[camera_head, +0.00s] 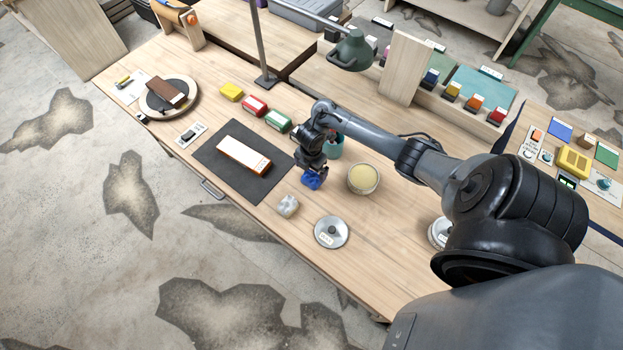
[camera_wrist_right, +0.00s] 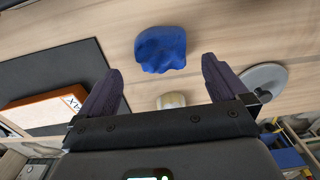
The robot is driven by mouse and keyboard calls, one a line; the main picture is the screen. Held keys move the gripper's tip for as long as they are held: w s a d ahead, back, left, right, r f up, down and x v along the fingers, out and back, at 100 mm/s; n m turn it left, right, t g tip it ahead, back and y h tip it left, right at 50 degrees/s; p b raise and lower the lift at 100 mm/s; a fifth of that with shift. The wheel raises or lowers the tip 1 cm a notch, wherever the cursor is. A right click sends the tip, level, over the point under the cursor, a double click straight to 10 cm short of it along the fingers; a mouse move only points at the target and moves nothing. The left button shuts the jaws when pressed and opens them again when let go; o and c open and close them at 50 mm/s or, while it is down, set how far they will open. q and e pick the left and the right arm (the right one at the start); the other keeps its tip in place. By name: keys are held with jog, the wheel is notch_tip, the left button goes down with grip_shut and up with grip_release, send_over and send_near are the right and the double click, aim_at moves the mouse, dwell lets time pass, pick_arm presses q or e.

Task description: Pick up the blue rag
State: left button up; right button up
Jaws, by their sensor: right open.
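The blue rag (camera_head: 311,181) is a small crumpled bundle on the wooden bench. In the head view it shows just below my right gripper (camera_head: 312,168), which partly covers it. In the right wrist view the blue rag (camera_wrist_right: 160,48) lies ahead of my right gripper (camera_wrist_right: 160,75), roughly centred between the two dark fingers. The fingers are spread wide apart with nothing between them. I cannot tell from these views exactly how far above the rag they are. My left gripper is not in view.
A crumpled pale rag (camera_head: 288,206), a round metal lid (camera_head: 331,232) and a bowl with yellow contents (camera_head: 363,178) stand near the blue rag. A teal cup (camera_head: 334,148) is close behind my gripper. A dark mat (camera_head: 215,165) with an orange-and-white block lies left.

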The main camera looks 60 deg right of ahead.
aim_at(312, 175)
notch_tip(312, 175, down, 5)
jog(key=shift+s+r+b, duration=0.1)
jog(key=shift+b, duration=0.5)
jog(key=c, duration=1)
